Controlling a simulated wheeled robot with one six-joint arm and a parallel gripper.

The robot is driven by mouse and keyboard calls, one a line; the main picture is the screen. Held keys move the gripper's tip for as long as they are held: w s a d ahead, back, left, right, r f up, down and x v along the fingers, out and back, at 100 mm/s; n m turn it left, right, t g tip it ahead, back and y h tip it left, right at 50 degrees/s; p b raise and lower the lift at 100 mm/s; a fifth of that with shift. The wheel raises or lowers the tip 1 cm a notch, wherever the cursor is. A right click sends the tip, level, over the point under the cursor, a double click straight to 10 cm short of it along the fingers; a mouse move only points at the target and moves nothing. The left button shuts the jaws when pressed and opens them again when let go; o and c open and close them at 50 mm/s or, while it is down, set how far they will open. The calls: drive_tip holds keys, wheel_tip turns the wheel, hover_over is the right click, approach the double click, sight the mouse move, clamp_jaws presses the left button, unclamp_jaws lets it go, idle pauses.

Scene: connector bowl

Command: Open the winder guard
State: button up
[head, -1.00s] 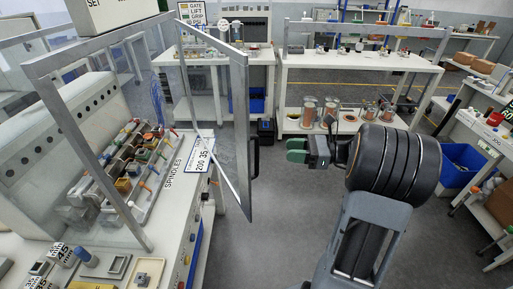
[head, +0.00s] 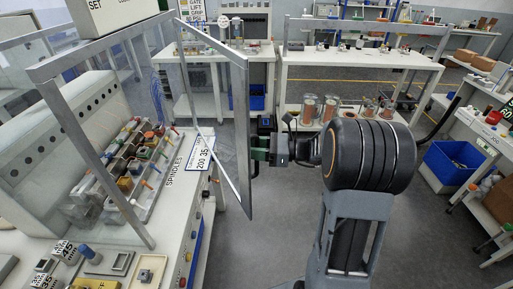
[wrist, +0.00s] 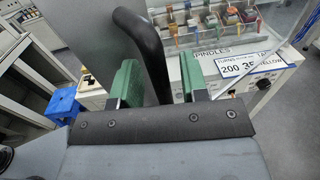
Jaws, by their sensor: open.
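The winder guard (head: 241,120) is a clear panel in a grey metal frame. It stands swung out from the front of the winder, ajar. Its black bar handle (wrist: 151,50) shows in the wrist view; in the head view it is mostly hidden by my gripper. My gripper (head: 260,154) is at the guard's outer edge with its green fingers around the handle. In the wrist view my gripper (wrist: 158,80) is open, one finger on each side of the handle, with a gap on the right side.
The winder bench (head: 165,200) holds a tray of coloured spindles (head: 125,172) behind the guard frame. Grey floor (head: 270,225) is clear in front. A blue bin (head: 452,165) stands at right.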

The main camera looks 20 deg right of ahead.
clamp_jaws()
drive_tip(key=shift+d, duration=0.1)
idle(0.4)
